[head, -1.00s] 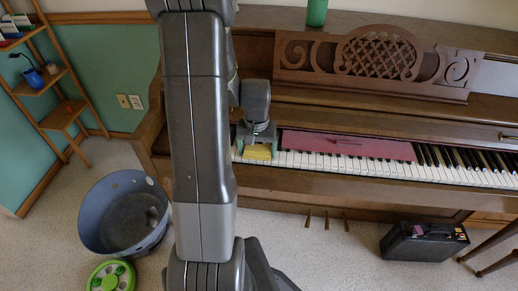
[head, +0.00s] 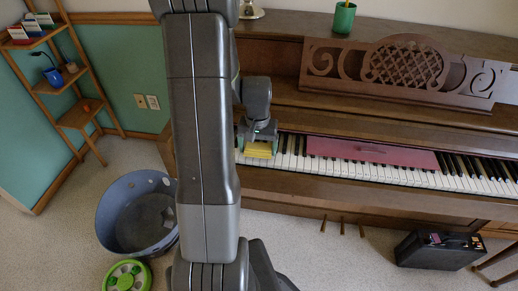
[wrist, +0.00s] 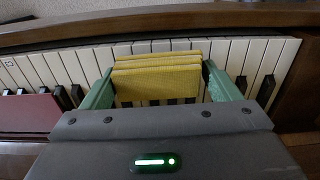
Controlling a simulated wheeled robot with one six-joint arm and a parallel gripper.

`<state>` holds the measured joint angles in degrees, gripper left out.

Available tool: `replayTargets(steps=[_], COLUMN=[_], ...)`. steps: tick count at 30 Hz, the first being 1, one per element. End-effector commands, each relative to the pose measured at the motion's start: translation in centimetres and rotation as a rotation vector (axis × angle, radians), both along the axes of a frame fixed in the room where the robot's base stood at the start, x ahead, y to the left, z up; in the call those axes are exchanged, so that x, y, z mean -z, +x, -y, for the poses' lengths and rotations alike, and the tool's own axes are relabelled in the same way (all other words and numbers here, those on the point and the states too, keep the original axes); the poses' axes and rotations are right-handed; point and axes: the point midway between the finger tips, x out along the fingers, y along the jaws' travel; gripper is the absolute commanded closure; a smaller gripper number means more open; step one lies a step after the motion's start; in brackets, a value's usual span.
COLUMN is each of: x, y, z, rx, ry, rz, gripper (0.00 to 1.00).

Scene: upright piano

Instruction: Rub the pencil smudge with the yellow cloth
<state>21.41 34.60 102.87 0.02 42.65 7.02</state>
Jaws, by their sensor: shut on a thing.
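My gripper (wrist: 160,86) is shut on the yellow cloth (wrist: 157,83), a folded pad between its two green fingers in the wrist view. In the head view the cloth (head: 259,150) sits under my gripper (head: 259,141) at the left end of the piano keyboard, over the white keys (head: 400,174). I cannot tell whether the cloth touches the keys. I cannot make out a pencil smudge for sure. A small dark mark (wrist: 8,62) shows on a white key at the far left of the wrist view.
A dark red strip (head: 372,153) covers part of the keys right of my gripper, with a thin object on it. The carved music desk (head: 400,70) stands behind. A green cup (head: 344,18) is on the piano top. A blue-grey tub (head: 137,215) stands on the floor at left.

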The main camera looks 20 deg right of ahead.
Motion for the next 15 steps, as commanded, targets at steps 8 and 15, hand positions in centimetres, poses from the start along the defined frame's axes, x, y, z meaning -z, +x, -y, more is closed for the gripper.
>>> replayTargets(steps=[8, 15], x=[-3.1, -5.3], y=[0.2, 0.3], z=[-0.2, -0.3], rx=[-0.002, -0.004], ry=[-0.001, -0.001], rz=[0.002, 0.003], gripper=[0.38, 0.38])
